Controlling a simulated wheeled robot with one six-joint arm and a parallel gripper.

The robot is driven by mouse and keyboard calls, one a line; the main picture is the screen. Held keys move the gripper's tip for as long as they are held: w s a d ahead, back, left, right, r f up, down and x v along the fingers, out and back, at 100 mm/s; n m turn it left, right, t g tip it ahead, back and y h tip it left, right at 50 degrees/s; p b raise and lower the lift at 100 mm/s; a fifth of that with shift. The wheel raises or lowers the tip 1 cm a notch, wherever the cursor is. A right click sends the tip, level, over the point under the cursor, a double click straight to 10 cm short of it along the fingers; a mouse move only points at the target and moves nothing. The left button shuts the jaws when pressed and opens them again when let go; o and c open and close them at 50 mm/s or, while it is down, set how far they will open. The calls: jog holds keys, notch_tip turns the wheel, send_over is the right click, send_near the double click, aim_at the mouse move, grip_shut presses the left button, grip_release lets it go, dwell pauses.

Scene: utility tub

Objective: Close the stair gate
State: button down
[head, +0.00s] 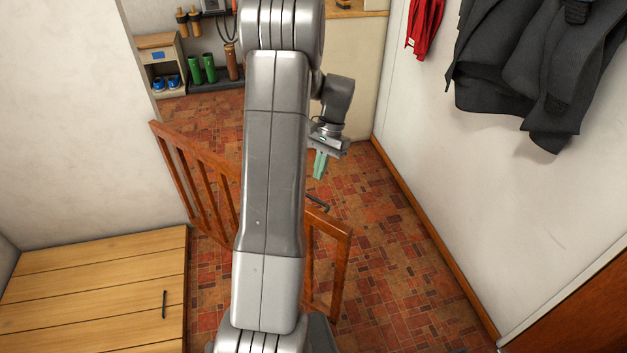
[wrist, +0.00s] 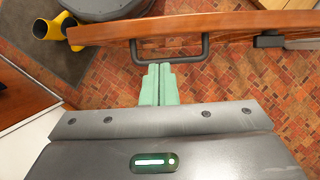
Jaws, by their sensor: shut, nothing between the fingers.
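The wooden stair gate (head: 329,229) stands ajar, swung toward me from the left wall. Its free end is well apart from the right wall. My arm hides the middle of the gate. In the wrist view the gate's top rail (wrist: 225,24) runs across the top, with a dark pull handle (wrist: 205,47) on it and a dark latch piece (wrist: 268,41) further right. My gripper (head: 319,165) has green fingers, shut and empty, on the gate's far side. In the wrist view the fingertips (wrist: 159,68) sit close to the handle's bar; I cannot tell whether they touch.
A wooden slatted chest (head: 100,285) fills the lower left. Coats (head: 545,70) and a red garment (head: 424,28) hang on the right wall. A shelf (head: 158,50) and green boots (head: 203,70) stand at the back. Tiled floor (head: 400,260) is clear between gate and right wall.

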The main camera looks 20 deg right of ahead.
jog(key=x, duration=0.8)
jog(key=shift+b, duration=0.4)
